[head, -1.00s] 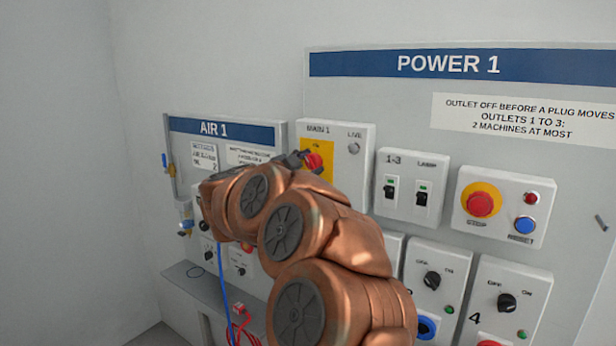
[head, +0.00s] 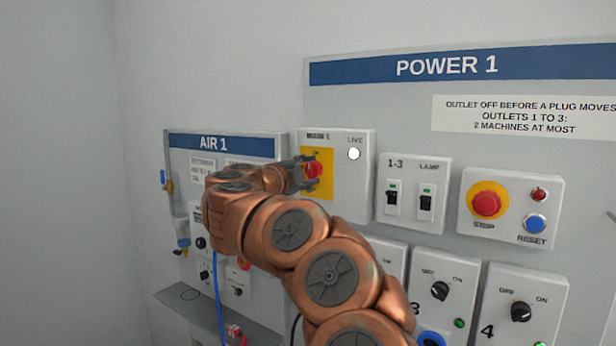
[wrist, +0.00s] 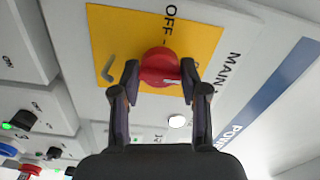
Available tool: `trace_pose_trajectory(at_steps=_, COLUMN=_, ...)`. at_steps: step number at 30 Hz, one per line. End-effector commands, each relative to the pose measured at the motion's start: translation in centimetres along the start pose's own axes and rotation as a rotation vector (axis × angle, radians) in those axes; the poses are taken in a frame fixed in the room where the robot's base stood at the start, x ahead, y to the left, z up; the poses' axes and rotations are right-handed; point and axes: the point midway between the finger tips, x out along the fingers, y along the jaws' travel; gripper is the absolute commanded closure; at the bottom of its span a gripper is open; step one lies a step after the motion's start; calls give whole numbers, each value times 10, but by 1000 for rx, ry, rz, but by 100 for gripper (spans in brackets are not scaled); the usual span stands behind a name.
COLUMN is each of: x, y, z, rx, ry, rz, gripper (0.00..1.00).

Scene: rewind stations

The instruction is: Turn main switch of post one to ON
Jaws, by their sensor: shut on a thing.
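The main switch of post one is a red rotary knob (head: 313,170) on a yellow plate (head: 326,190), on the grey MAIN 1 box (head: 356,200) at the left end of the POWER 1 panel. My gripper (head: 309,172) is shut on the knob from the left in the head view. In the wrist view one finger of my gripper (wrist: 160,74) is on each side of the red knob (wrist: 160,60). OFF is printed on the yellow plate beside the knob. The ON mark cannot be made out. The LIVE lamp (head: 354,154) glows white.
Right of the MAIN 1 box are the 1-3 and LAMP breakers (head: 410,201) and a red STOP button (head: 487,204) with a blue RESET button (head: 535,224). Outlet switches (head: 440,291) sit below. The AIR 1 panel (head: 225,145) is behind my arm at the left.

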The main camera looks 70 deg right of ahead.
Motion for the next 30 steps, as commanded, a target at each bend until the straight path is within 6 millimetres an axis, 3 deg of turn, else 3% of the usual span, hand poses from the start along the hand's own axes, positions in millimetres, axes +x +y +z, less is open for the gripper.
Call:
trace_pose_trajectory(at_steps=12, x=0, y=1, z=0, rx=6, ry=0, rz=4, gripper=91)
trace_pose_trajectory(at_steps=13, x=0, y=1, z=0, rx=6, ry=0, rz=3, gripper=53)
trace_pose_trajectory(at_steps=18, x=0, y=1, z=0, rx=5, ry=0, rz=3, gripper=35)
trace_pose_trajectory(at_steps=30, x=0, y=2, z=0, rx=4, ry=-1, rz=5, gripper=32)
